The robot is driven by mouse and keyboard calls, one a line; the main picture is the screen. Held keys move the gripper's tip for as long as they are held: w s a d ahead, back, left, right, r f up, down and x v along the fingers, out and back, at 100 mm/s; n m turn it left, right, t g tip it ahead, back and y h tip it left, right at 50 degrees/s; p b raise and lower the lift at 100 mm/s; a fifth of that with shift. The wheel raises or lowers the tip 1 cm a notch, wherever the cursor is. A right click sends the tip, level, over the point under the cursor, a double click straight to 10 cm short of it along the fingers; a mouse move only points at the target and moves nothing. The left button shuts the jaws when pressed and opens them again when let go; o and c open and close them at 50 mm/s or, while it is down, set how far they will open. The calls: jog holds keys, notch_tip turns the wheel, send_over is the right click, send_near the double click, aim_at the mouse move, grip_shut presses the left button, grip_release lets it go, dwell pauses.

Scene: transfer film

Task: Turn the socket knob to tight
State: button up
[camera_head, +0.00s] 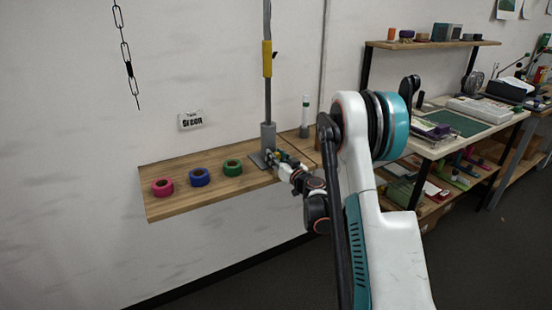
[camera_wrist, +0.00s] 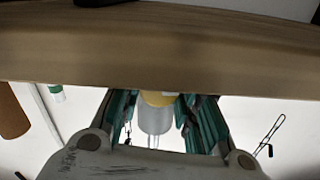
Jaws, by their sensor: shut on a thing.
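A grey socket (camera_head: 268,136) stands upright on a flat grey base plate on the wooden shelf (camera_head: 215,188), with a grey pole (camera_head: 267,100) rising from it. My gripper (camera_head: 275,157) is low in front of the socket, just above the shelf. In the wrist view its two teal fingers (camera_wrist: 158,104) flank a yellow round part (camera_wrist: 158,98), which looks like the socket knob, with the grey socket (camera_wrist: 155,120) behind. The gripper is shut on this part. In the head view my gripper mostly covers the knob, and its turn angle cannot be read.
Pink (camera_head: 162,187), blue (camera_head: 199,177) and green (camera_head: 232,167) tape rolls lie on the shelf left of the socket. A white bottle with a green cap (camera_head: 305,117) stands right of it. A yellow sleeve (camera_head: 267,58) is on the pole. A cluttered workbench (camera_head: 455,130) stands further right.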

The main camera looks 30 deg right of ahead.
jog(key=shift+m, duration=0.3)
jog(key=o, duration=0.8)
jog(key=shift+s, duration=0.15)
jog(key=s, duration=1.1)
jog(key=shift+s+d, duration=0.2)
jog(key=shift+s, duration=0.15)
